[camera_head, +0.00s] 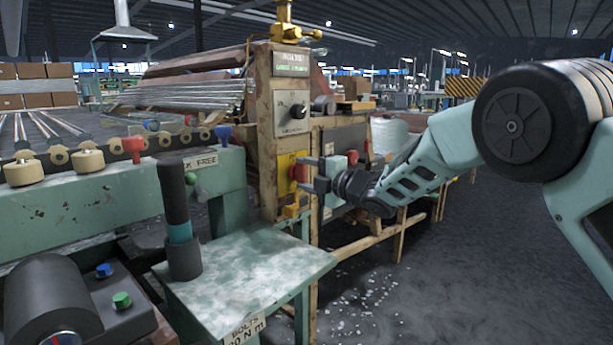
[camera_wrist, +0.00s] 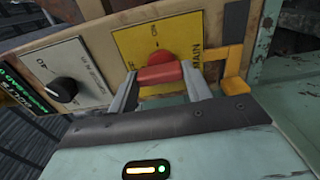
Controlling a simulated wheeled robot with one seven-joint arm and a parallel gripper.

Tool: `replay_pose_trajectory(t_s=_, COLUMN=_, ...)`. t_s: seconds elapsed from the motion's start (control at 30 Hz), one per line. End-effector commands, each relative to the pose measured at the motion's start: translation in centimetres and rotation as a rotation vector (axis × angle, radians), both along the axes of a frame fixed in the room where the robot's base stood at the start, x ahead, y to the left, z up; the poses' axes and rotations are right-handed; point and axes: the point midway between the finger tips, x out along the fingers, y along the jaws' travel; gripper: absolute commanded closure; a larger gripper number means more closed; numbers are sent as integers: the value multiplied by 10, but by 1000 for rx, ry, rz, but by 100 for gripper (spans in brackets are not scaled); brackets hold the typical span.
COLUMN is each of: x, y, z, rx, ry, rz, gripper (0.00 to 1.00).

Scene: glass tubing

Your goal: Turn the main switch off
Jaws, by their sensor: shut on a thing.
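The main switch is a red handle (camera_head: 299,172) on a yellow plate (camera_head: 285,168), mounted low on the worn beige post of the machine. In the wrist view the red handle (camera_wrist: 160,73) sits on the yellow plate (camera_wrist: 140,42), which bears the word MAIN. My gripper (camera_head: 305,174) reaches in from the right. In the wrist view my gripper (camera_wrist: 159,80) has one finger on each side of the handle, shut on it. The handle's bar lies roughly crosswise between the fingers. Which marking it points to is not clear.
A black rotary knob (camera_head: 298,111) on a grey plate is above the yellow plate; it also shows in the wrist view (camera_wrist: 63,90). A yellow bracket (camera_head: 291,211) sits just below. A green worktable (camera_head: 250,270) stands in front. Open floor (camera_head: 400,290) lies right.

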Motion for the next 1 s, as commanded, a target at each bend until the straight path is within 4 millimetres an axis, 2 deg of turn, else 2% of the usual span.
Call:
replay_pose_trajectory(t_s=0.07, x=-1, y=0, z=-2, rx=-4, ry=-1, rz=2, gripper=74)
replay_pose_trajectory(t_s=0.1, x=-1, y=0, z=-2, rx=-4, ry=-1, rz=2, gripper=43)
replay_pose_trajectory(t_s=0.17, x=-1, y=0, z=-2, rx=-4, ry=0, rz=2, gripper=29)
replay_pose_trajectory(t_s=0.57, x=-4, y=-6, z=0, rx=-3, ry=1, rz=-1, gripper=29)
replay_pose_trajectory(t_s=0.73, x=-21, y=-28, z=1, rx=-2, ry=3, rz=-2, gripper=29)
replay_pose_trajectory(t_s=1.0, x=-60, y=-79, z=1, rx=-2, ry=3, rz=-3, gripper=29)
